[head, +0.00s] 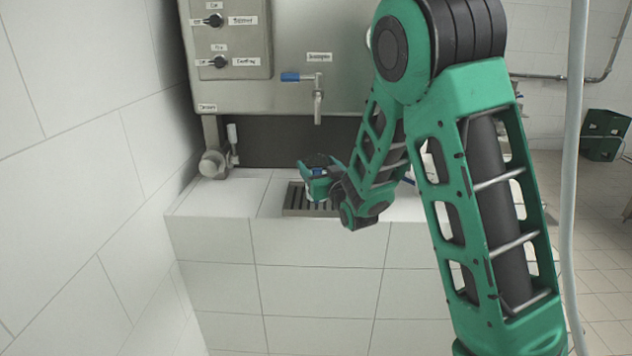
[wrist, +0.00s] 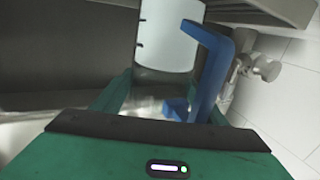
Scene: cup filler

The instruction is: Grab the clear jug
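The clear jug (wrist: 168,40) fills the upper middle of the wrist view, whitish with dark marks on its left side. Its blue handle (wrist: 212,72) faces my gripper and runs down its right side. My gripper (wrist: 170,100) has its green fingers spread apart, with the lower part of the handle showing between them. Contact with the jug cannot be made out. In the head view my gripper (head: 318,172) is low over the drain grate (head: 296,200), and only a small pale and blue bit of the jug (head: 317,198) shows; the rest is hidden.
The steel filler machine (head: 290,85) rises behind the tiled counter (head: 215,196). Its tap (head: 318,105) with a blue lever hangs above the grate. A pipe fitting (head: 213,163) stands at the counter's left rear. A tiled wall (head: 85,130) closes off the left.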

